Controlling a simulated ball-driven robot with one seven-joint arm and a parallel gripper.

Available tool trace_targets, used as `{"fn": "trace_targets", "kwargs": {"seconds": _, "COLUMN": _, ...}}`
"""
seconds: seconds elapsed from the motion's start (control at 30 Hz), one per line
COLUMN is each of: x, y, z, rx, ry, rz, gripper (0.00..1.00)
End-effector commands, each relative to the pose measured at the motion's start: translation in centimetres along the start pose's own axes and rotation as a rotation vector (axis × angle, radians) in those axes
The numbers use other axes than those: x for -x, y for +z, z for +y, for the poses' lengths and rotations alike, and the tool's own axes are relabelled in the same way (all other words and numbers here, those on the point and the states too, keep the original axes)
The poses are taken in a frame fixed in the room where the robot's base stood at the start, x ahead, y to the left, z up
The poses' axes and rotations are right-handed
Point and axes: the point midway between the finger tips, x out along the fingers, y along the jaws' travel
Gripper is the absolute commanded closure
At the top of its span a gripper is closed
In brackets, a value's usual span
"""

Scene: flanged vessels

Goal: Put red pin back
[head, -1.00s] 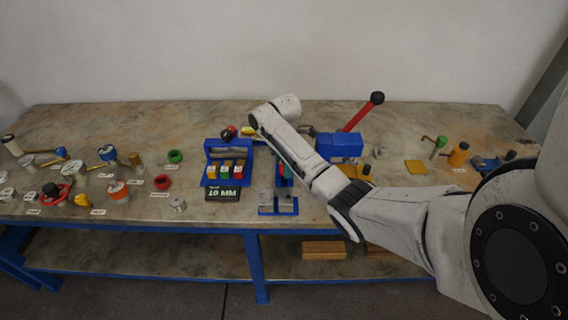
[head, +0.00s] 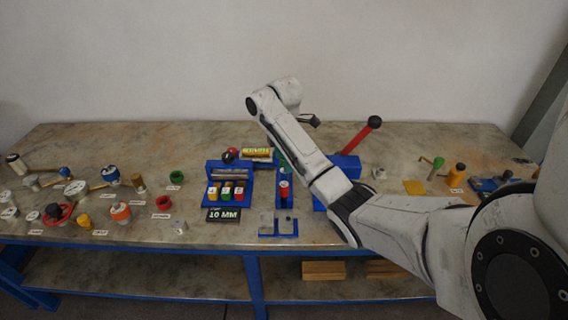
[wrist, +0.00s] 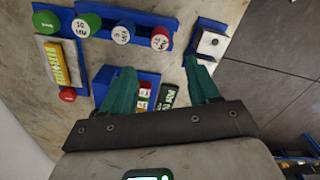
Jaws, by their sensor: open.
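A red-topped pin (head: 284,188) stands at the near end of a narrow blue strip (head: 286,204). In the wrist view this red pin (wrist: 160,39) shares the strip with a blue-topped and a green-topped pin (wrist: 90,22). A blue rack (head: 212,172) left of the strip holds yellow, green and red pieces with white labels, including a red one (head: 239,191). I cannot tell which red piece the task names. My gripper (wrist: 160,68) is open with nothing between its teal fingers. It is above the bench; the arm hides it in the head view.
A dark 10 MM sign (head: 222,215) lies before the rack. A small blue holder with grey blocks (head: 278,226) stands near the front edge. A red lever (head: 358,138) rises to the right. Valves and labelled parts crowd the left side.

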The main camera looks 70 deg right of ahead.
Motion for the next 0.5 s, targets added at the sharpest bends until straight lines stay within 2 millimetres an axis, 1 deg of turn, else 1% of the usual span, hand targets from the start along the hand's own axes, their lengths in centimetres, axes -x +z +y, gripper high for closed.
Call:
{"fn": "trace_targets", "kwargs": {"seconds": 0.03, "x": 0.6, "y": 0.0, "z": 0.0, "rx": 0.0, "ry": 0.0, "rz": 0.0, "gripper": 0.39}}
{"fn": "trace_targets", "kwargs": {"seconds": 0.1, "x": 0.8, "y": 0.0, "z": 0.0, "rx": -0.001, "ry": 0.001, "rz": 0.0, "gripper": 0.39}}
{"fn": "trace_targets", "kwargs": {"seconds": 0.3, "x": 0.9, "y": -0.1, "z": 0.0, "rx": 0.0, "ry": 0.001, "rz": 0.001, "gripper": 0.39}}
{"fn": "trace_targets", "kwargs": {"seconds": 0.37, "x": 0.6, "y": -0.6, "z": -0.1, "rx": -0.001, "ry": 0.001, "rz": 0.005, "gripper": 0.39}}
{"fn": "trace_targets", "kwargs": {"seconds": 0.47, "x": -0.7, "y": -3.4, "z": -1.2, "rx": -0.015, "ry": 0.004, "rz": 0.029, "gripper": 0.39}}
{"fn": "trace_targets", "kwargs": {"seconds": 0.5, "x": -1.5, "y": -5.2, "z": -2.0, "rx": -0.028, "ry": 0.006, "rz": 0.045, "gripper": 0.39}}
